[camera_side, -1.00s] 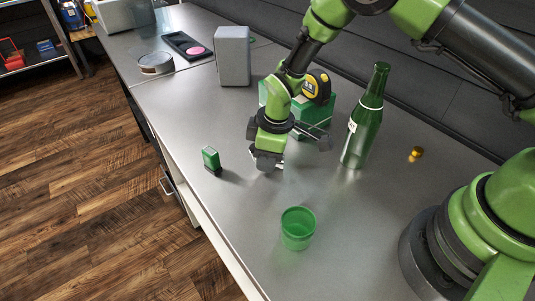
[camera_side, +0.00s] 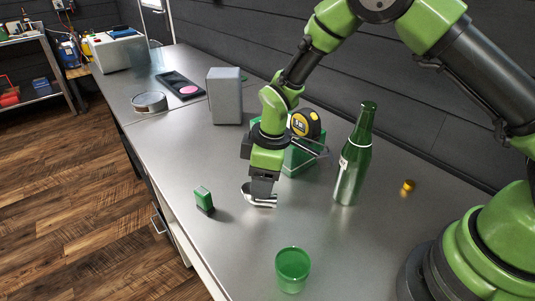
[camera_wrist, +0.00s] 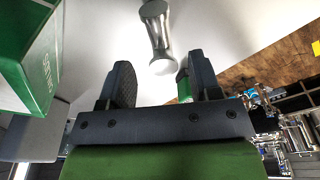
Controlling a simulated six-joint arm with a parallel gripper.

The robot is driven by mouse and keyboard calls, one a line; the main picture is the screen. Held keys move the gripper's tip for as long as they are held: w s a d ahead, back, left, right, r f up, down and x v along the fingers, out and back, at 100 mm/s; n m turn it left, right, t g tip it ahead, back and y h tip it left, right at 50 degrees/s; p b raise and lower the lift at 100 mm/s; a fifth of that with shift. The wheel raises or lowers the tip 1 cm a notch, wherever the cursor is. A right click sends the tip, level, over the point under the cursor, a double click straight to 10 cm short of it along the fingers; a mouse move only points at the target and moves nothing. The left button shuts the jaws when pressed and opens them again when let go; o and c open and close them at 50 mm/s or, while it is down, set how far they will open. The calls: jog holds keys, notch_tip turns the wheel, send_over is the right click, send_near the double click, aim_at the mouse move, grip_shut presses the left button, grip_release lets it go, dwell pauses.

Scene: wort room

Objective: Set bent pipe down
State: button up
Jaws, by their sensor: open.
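The bent pipe (camera_side: 257,198) is a shiny metal piece lying on the grey worktop, directly under my gripper (camera_side: 262,189) in the side view. In the wrist view the pipe (camera_wrist: 157,32) shows as a curved silver tube, its near end in line with the gap between the fingers. My gripper (camera_wrist: 161,76) is open, with clear space between its two dark fingers. Its fingers point down at the pipe; whether they touch it cannot be told.
A green stamp-like block (camera_side: 203,199) stands left of the pipe. A green cup (camera_side: 293,268) is in front, and a green bottle (camera_side: 353,158) stands right. A green box (camera_side: 301,160) with a tape measure (camera_side: 305,124) is behind. A grey speaker-like block (camera_side: 225,95) stands further back.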

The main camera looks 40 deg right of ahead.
jog(key=s+d+r+m+t, duration=0.1)
jog(key=s+d+r+m, duration=0.15)
jog(key=r, duration=0.45)
jog(key=s+d+r+m+t, duration=0.1)
jog(key=s+r+m, duration=0.15)
jog(key=r, duration=0.45)
jog(key=s+d+r+m+t, duration=0.1)
jog(key=s+d+r, duration=0.15)
jog(key=r, duration=0.45)
jog(key=s+d+r+m+t, duration=0.1)
jog(key=s+r+m, duration=0.1)
jog(key=s, duration=0.5)
jog(key=s+d+r+m+t, duration=0.1)
jog(key=s+r+m+t, duration=0.1)
jog(key=s+m, duration=0.3)
jog(key=shift+s+r+y, duration=0.15)
jog(key=shift+s+y, duration=0.25)
jog(key=shift+s, duration=0.5)
